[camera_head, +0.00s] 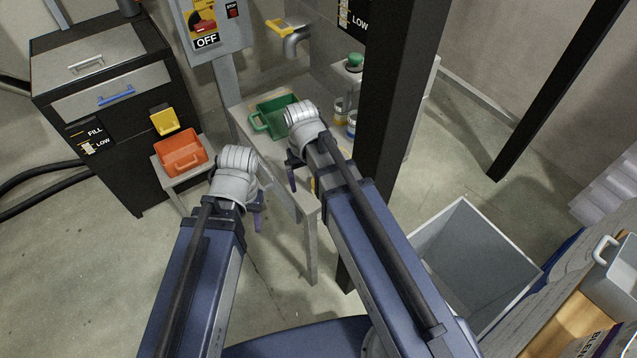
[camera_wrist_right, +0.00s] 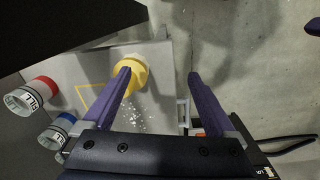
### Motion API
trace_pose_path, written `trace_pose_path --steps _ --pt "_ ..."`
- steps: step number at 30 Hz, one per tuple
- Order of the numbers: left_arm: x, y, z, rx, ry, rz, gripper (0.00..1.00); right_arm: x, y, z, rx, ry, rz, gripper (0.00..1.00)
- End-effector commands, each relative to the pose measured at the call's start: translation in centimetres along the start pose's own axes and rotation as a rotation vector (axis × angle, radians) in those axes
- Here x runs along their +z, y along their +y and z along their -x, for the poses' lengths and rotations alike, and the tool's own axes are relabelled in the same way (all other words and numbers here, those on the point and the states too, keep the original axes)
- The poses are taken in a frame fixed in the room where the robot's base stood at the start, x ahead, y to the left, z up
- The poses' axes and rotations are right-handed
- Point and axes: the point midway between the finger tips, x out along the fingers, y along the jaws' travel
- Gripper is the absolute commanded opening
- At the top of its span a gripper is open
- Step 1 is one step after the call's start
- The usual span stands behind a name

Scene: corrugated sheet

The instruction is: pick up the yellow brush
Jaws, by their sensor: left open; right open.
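A yellow thing, which I take to be the brush (camera_wrist_right: 133,68), is on the grey table in the right wrist view, partly hidden behind one purple finger. In the head view only a small bit of yellow (camera_head: 313,184) shows beside my right arm. My right gripper (camera_wrist_right: 160,77) is open, with its fingers apart over the table edge and nothing seen held between them. It also shows in the head view (camera_head: 291,178), mostly hidden by its wrist. My left gripper (camera_head: 257,220) is open, left of the table and away from the brush.
White specks and a yellow outline (camera_wrist_right: 92,97) mark the tabletop by the brush. A green bin (camera_head: 275,118) is at the table's far end. A dark post (camera_head: 395,110) stands close right of my right arm. An orange bin (camera_head: 180,153) is at left, a grey open bin (camera_head: 470,250) at right.

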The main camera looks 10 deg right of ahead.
Motion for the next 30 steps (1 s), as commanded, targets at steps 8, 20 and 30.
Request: trace_pose_path --steps 8,20,30 --pt "-0.1 0.1 -1.4 0.0 0.0 0.0 0.5 -4.7 5.5 -1.5 -0.036 0.018 -0.118 1.0" --pt "-0.2 0.3 -3.1 0.0 0.0 0.0 0.5 -4.7 5.8 -3.3 -0.039 0.021 -0.126 1.0" --pt "-0.2 0.4 -4.1 0.0 0.0 0.0 0.5 -4.7 5.7 -4.3 -0.039 0.021 -0.125 1.0"
